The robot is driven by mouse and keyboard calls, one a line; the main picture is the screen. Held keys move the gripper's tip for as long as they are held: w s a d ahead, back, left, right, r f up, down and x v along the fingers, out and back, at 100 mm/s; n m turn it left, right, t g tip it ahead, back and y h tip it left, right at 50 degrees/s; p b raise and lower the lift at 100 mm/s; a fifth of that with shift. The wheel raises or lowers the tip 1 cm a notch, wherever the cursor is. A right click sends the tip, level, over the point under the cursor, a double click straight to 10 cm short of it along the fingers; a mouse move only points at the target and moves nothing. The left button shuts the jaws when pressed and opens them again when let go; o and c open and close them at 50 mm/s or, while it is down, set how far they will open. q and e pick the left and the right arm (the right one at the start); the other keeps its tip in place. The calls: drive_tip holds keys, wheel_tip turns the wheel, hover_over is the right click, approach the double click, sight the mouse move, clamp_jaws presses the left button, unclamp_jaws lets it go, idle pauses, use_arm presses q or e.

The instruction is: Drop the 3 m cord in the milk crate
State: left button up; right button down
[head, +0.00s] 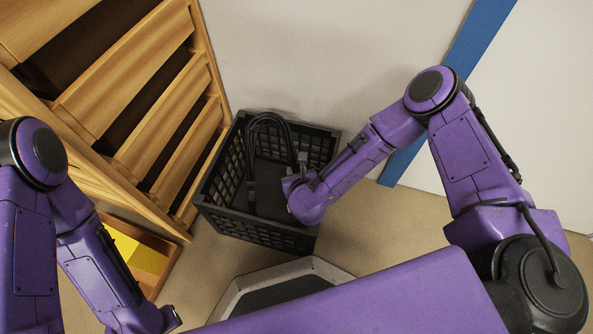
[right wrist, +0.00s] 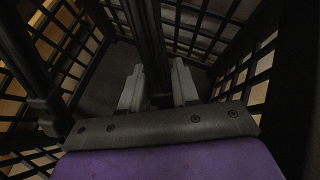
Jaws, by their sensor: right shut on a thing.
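The black milk crate (head: 262,235) stands on the floor against the wall, with lattice sides and an open top. The black cord (head: 268,120) is a looped bundle inside the crate's opening, its bend arching up near the back rim and an end hanging down at the left. My right gripper (head: 303,160) reaches into the crate and is shut on the cord. In the right wrist view the cord (right wrist: 157,50) runs between the two grey fingers (right wrist: 158,88), with crate walls around. My left gripper (head: 172,320) is low at the left, only partly visible and apart from the crate.
A wooden unit with slanted shelves (head: 150,110) stands close along the crate's left side. A yellow item (head: 140,250) sits in its lower bin. The white wall (head: 300,55) with a blue stripe (head: 400,165) is behind. Some floor (head: 355,235) is clear right of the crate.

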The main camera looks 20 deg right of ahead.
drive_tip(key=c, duration=0.8)
unclamp_jaws()
drive_tip(key=shift+o, duration=0.2)
